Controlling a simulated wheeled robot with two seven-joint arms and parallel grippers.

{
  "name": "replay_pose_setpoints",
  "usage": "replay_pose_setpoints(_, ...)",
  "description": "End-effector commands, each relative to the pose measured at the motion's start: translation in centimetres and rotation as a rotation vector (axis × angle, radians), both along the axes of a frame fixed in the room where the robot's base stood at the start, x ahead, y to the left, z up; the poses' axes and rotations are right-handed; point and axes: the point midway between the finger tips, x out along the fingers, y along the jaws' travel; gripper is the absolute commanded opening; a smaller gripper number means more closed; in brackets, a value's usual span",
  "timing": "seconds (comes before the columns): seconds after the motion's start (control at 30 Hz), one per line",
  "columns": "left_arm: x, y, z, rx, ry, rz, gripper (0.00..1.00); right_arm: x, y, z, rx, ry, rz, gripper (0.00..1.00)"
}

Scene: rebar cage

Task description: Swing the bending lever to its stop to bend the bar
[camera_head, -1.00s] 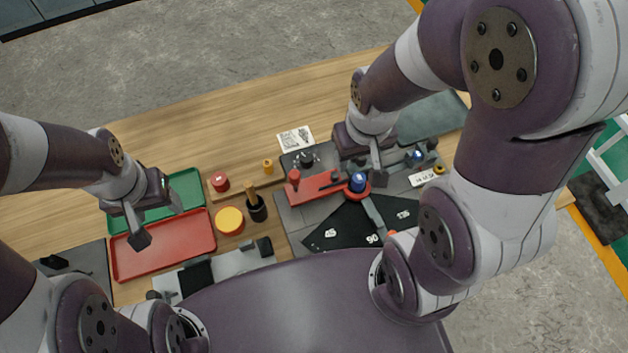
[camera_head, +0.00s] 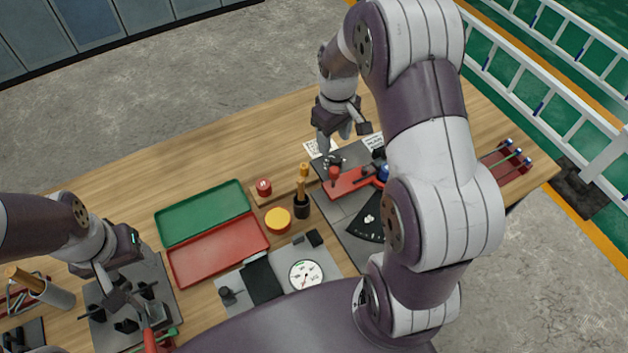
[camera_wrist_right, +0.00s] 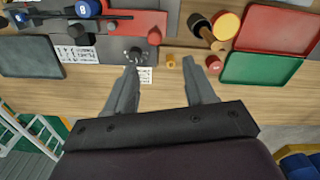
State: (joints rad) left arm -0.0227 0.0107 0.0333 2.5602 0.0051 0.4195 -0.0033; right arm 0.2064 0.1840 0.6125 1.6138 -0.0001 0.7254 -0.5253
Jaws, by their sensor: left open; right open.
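The bending station has a grey plate (camera_head: 347,211), a black angle dial (camera_head: 366,222) and a red arm (camera_head: 352,183) with a red knob (camera_head: 334,172) at its left end. A blue-topped post (camera_head: 384,172) is at its right end. The red arm and knob also show at the top of the right wrist view (camera_wrist_right: 136,22). My right gripper (camera_head: 343,138) is open and empty, above the far side of the station, apart from the red arm. My left gripper (camera_head: 113,292) is open near a black fixture at left. My right arm hides the station's right part.
Green (camera_head: 203,212) and red (camera_head: 218,249) trays lie left of the station. A black cup with a wooden-handled tool (camera_head: 301,205), a yellow-topped round (camera_head: 278,220) and a dial gauge (camera_head: 306,275) stand nearby. A rod rack (camera_head: 512,165) is at right.

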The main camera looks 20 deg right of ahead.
Motion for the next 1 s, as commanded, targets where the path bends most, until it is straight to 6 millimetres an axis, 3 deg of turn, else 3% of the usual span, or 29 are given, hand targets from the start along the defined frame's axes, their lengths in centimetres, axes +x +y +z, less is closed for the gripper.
replay_pose_setpoints(0.17,0.0,0.0,0.8,0.000,0.000,0.000,0.62,-0.3,0.1,-2.0,0.003,0.014,0.025,0.54)
replay_pose_setpoints(0.4,0.0,0.0,2.6,0.000,-0.001,0.000,0.62,-0.3,0.0,-8.2,0.003,0.013,0.023,0.54)
replay_pose_setpoints(0.6,0.0,0.0,3.3,0.000,0.000,0.000,0.62,-0.2,0.0,-11.6,0.001,0.008,0.023,0.54)
replay_pose_setpoints(1.0,0.0,0.0,3.3,0.000,0.000,0.000,0.62,-0.2,-0.1,-12.7,0.001,0.005,0.022,0.54)
